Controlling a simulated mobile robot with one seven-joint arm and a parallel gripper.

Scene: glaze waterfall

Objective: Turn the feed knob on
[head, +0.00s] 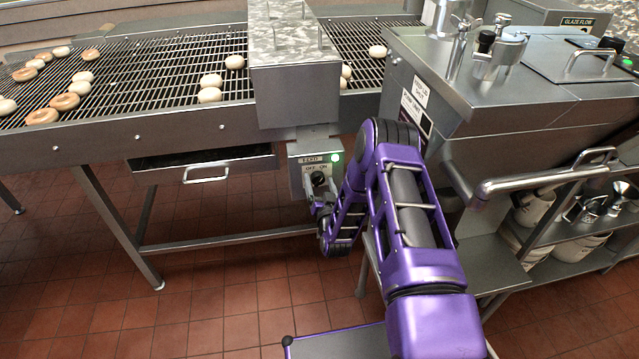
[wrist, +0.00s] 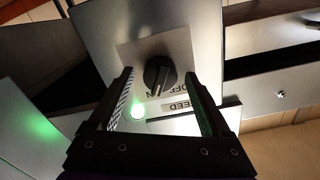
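The feed knob (head: 318,179) is a round black dial on a grey control box (head: 296,180) under the conveyor. "FEED" and "OFF ON" labels sit above it, and a green lamp (head: 336,158) on the box is lit. In the head view my gripper (head: 315,198) is just below the knob, partly hidden by my arm.
The conveyor (head: 150,80) carries several doughnuts above the box. A drawer with a handle (head: 206,174) is left of it. A steel glaze machine (head: 440,70) with a long rail (head: 540,175) stands right. The tiled floor (head: 225,290) in front is mostly clear.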

